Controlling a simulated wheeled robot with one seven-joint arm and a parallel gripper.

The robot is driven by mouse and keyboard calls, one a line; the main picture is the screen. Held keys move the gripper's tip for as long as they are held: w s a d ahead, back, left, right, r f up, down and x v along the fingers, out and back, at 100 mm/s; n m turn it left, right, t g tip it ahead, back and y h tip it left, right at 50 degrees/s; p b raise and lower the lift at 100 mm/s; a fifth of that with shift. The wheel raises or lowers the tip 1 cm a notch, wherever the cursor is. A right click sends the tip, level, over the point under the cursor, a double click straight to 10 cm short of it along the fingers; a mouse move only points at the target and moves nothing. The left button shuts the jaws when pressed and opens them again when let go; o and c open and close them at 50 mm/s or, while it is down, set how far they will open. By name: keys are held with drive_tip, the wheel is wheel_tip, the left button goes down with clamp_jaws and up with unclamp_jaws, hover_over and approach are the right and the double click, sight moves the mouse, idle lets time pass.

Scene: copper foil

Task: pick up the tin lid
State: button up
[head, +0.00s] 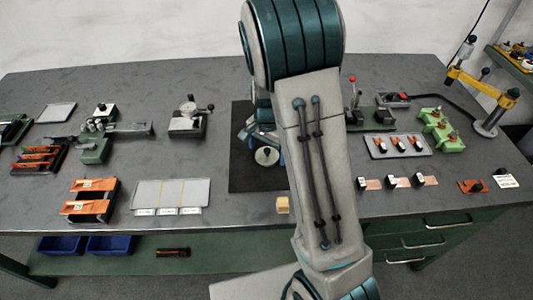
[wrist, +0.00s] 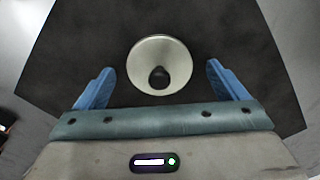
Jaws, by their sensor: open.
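The tin lid (wrist: 160,52) is a pale round disc with a dark knob. It lies on a black mat (wrist: 85,40) in the wrist view, just beyond and between my fingers. My gripper (wrist: 158,85) is open, its two blue fingers apart on either side, with nothing between them that I can see held. In the head view the lid (head: 266,156) shows as a small pale disc on the mat (head: 250,183), directly by my gripper (head: 264,140). My arm hides part of the mat and of the gripper there.
The grey workbench (head: 230,212) holds a pale panel (head: 172,193), orange blocks (head: 90,195) and a small vise (head: 188,118) to the left. A tray of orange-handled tools (head: 397,146), green blocks (head: 440,128) and a yellow jointed arm (head: 480,86) stand to the right.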

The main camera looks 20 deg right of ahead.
drive_tip(key=shift+f, duration=0.1)
drive_tip(key=c, duration=1)
drive_tip(key=shift+c, duration=0.2)
